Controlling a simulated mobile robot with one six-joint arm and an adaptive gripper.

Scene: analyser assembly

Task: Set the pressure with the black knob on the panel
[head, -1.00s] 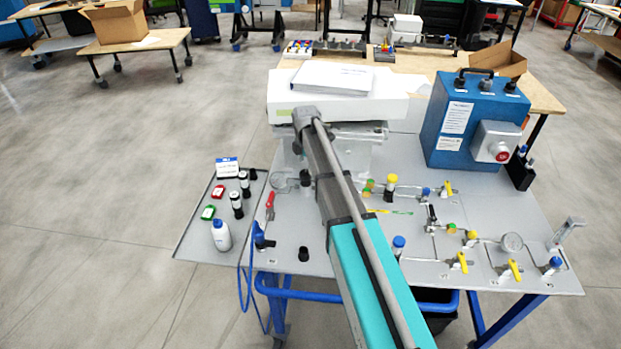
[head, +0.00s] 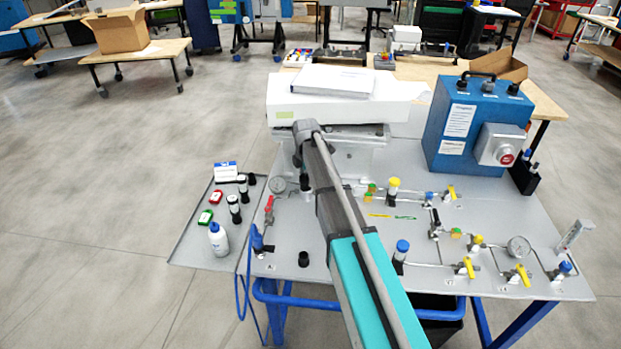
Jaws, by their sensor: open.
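The grey panel (head: 345,272) is a tilted board with pipes, gauges and valves. A short black knob (head: 303,259) stands near its front left edge. Another black knob-like part (head: 306,184) shows beside my arm, near a round gauge (head: 278,185). I cannot tell which of the two sets the pressure. My arm crosses the middle of the panel from the bottom of the picture, with its far joint above the panel's back part. My gripper is not seen; the arm hides what lies behind and below that joint.
A blue box with a red button (head: 458,140) stands at the back right. A white instrument (head: 340,109) is behind my arm. A side tray (head: 190,243) at left holds a white bottle (head: 219,239) and vials. Yellow-handled valves and a gauge (head: 518,247) fill the right side.

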